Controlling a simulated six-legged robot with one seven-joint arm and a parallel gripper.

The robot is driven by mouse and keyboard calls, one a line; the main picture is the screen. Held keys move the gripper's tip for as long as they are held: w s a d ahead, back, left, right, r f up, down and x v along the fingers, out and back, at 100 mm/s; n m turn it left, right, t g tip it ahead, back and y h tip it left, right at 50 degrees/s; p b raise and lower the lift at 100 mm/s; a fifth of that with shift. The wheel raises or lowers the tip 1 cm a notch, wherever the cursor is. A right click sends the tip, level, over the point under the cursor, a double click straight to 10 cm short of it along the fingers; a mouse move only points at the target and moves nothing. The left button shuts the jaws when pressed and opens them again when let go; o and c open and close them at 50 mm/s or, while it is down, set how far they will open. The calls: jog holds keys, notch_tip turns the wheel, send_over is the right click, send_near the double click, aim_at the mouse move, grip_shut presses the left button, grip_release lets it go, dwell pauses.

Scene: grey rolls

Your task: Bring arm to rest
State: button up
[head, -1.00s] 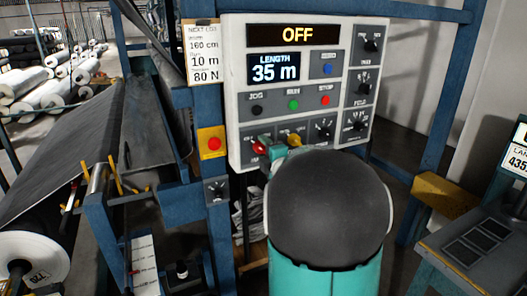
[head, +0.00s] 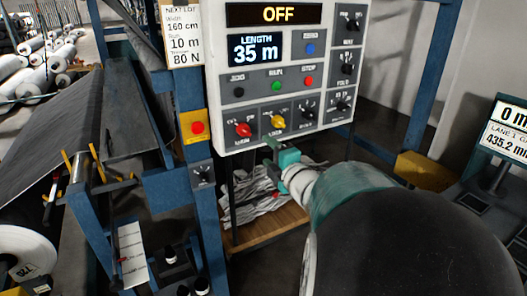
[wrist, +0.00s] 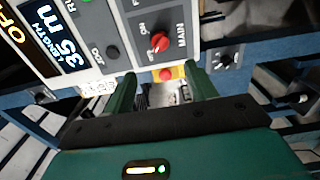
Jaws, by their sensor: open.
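My gripper (head: 272,150) is in the head view just below the lower edge of the control panel (head: 222,75), in front of it. In the wrist view my gripper (wrist: 158,88) shows two green fingers spread apart with nothing between them. Past the fingers are the panel's red MAIN knob (wrist: 160,42) and a red button on a yellow box (wrist: 166,75). In the head view the red knob (head: 243,130) and a yellow knob (head: 278,122) sit in the panel's bottom row. The display reads OFF and LENGTH 35 m. My arm covers the lower right.
A blue frame post (head: 190,100) with a red button on a yellow box (head: 197,127) stands left of the panel. A wooden shelf (head: 265,230) with crumpled material lies below. A yellow block (head: 425,168) and a scale display (head: 508,130) are at right. Dark fabric (head: 70,120) runs at left.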

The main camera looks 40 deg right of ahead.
dwell(0.3)
jog(key=w+a+f+m+g, duration=0.1)
jog(key=a+m+g, duration=0.4)
jog(key=a+m, duration=0.65)
jog(key=s+a+f+m+g+y, duration=0.1)
jog(key=s+a+f+g+y, duration=0.1)
jog(key=s+a, duration=0.4)
jog(key=s+a+f+m+g+y, duration=0.2)
jog(key=s+a, duration=0.4)
jog(key=a, duration=0.9)
jog(key=f+g+y, duration=0.1)
jog(key=g, duration=0.1)
jog(key=shift+a+g, duration=0.3)
jog(key=shift+g, duration=0.1)
jog(key=shift+s+m, duration=0.1)
jog(key=shift+m, duration=0.15)
